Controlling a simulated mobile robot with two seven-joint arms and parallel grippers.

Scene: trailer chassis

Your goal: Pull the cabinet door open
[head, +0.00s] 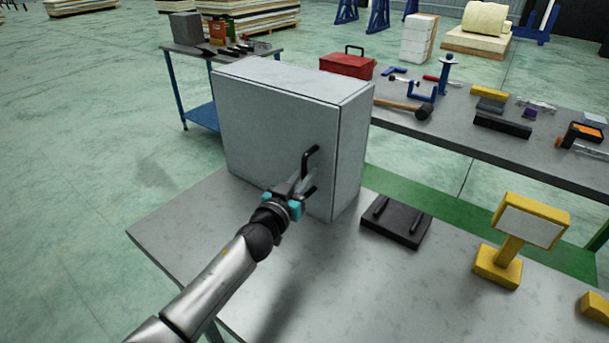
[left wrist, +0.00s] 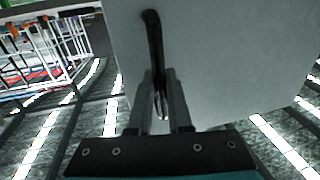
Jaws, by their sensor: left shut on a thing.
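The grey cabinet (head: 270,140) stands on the near table, with its door (head: 262,135) facing me. The door looks shut, flush with the cabinet body. A black bar handle (head: 310,158) is upright near the door's right edge. My left gripper (head: 303,185) is at the lower part of the handle, shut on it. In the left wrist view the handle (left wrist: 154,45) runs down between the two fingers of my left gripper (left wrist: 161,108), with the pale door (left wrist: 225,60) behind. The fingers cover the handle's lower end. My right gripper is not in view.
On the near table (head: 190,215), a black block (head: 395,222) lies right of the cabinet, and a yellow stand (head: 515,240) is farther right. The table is bare left of the cabinet. A back bench (head: 450,130) holds a red toolbox (head: 347,65), a mallet (head: 405,108) and other tools.

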